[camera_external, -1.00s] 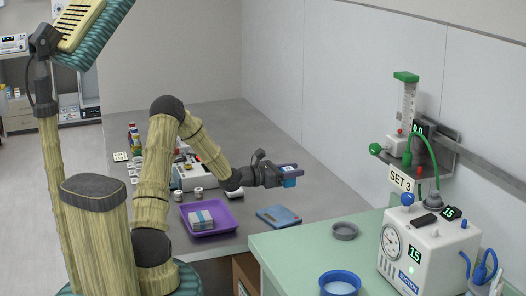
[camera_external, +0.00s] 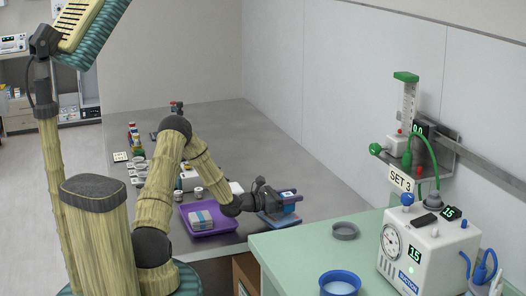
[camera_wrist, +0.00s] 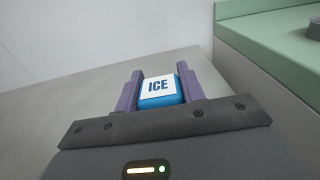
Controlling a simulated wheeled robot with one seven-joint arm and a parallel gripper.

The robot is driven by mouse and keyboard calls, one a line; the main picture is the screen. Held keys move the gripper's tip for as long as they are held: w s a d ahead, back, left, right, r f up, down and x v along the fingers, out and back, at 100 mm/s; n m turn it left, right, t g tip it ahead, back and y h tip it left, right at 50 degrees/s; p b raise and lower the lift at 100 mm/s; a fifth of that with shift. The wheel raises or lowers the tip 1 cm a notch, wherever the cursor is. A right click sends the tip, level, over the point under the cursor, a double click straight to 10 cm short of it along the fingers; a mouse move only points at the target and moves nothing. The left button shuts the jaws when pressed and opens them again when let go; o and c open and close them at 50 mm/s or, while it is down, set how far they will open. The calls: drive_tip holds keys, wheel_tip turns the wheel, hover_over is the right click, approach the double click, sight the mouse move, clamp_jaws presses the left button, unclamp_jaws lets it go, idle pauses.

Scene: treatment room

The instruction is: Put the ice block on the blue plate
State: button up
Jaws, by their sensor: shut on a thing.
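The ice block (camera_wrist: 159,89) is a small blue block with a white top marked "ICE". My gripper (camera_wrist: 161,92) is shut on it, with a purple finger on each side. In the external view my gripper (camera_external: 289,197) is low over the blue plate (camera_external: 282,219) on the grey table. The arm and gripper partly cover the plate. I cannot tell whether the block touches the plate. The plate does not show in the wrist view.
A purple tray (camera_external: 222,229) holding a pale stack with a blue band (camera_external: 200,220) is left of the plate. A green counter (camera_external: 290,250) stands at the right, bearing a grey dish (camera_external: 345,231), a blue bowl (camera_external: 340,280) and a white machine (camera_external: 425,250).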

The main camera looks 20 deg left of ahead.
sight(283, 195)
drive_tip(key=shift+f, duration=0.4)
drive_tip(key=shift+f, duration=0.15)
drive_tip(key=o, duration=1)
drive_tip(key=v, duration=0.2)
drive_tip(key=shift+s+a, duration=0.2)
drive_tip(key=shift+a, duration=0.1)
wheel_tip(283, 195, up, 7)
drive_tip(key=shift+s+r, duration=0.15)
drive_tip(key=shift+s, duration=0.05)
